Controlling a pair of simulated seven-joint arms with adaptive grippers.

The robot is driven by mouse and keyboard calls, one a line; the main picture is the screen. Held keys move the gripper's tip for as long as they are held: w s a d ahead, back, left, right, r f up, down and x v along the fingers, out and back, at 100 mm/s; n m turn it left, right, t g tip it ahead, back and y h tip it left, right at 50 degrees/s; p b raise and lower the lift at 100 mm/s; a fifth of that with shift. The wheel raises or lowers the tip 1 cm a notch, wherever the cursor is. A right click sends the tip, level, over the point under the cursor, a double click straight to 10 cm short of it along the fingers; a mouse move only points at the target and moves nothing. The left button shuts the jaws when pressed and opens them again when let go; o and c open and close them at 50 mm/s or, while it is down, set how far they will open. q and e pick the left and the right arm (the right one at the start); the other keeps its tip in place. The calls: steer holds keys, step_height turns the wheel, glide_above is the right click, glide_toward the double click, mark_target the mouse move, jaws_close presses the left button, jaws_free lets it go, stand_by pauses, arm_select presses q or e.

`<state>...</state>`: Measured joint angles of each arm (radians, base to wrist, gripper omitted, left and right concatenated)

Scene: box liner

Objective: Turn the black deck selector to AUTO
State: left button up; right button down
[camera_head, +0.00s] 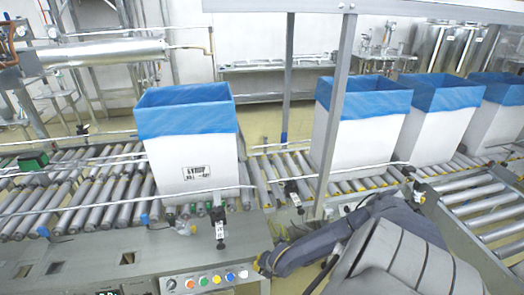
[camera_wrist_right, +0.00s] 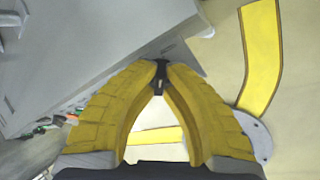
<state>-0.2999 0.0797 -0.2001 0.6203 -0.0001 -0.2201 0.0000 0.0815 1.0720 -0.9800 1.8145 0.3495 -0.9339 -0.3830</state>
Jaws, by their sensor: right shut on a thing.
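The black deck selector (camera_wrist_right: 160,74) shows in the right wrist view as a small dark handle at the edge of a grey housing. My right gripper (camera_wrist_right: 160,68) has its two yellow fingers closed around it at their tips. The fingers hide part of the handle, and I cannot read any AUTO marking. In the head view, my right gripper (camera_head: 259,265) is a small bit of yellow at the right end of the control panel (camera_head: 205,282). The selector cannot be made out there. My left gripper is not in view.
The panel carries several coloured buttons (camera_head: 216,278) and a dark knob (camera_head: 171,284) at its left. A white box with blue liner (camera_head: 190,150) stands on the roller conveyor (camera_head: 105,190) behind it. More lined boxes (camera_head: 360,125) stand to the right, past a metal post (camera_head: 333,125).

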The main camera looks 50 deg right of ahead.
steer(key=shift+m, duration=0.3)
stand_by(0.4)
steer(key=c, duration=1.5)
jaws_free()
steer(key=shift+w, duration=0.1)
steer(key=shift+s+v, duration=0.1)
steer(key=shift+v, duration=1.95)
steer(key=shift+s+v, duration=0.15)
steer(key=shift+v, duration=1.85)
steer(key=shift+f, duration=0.1)
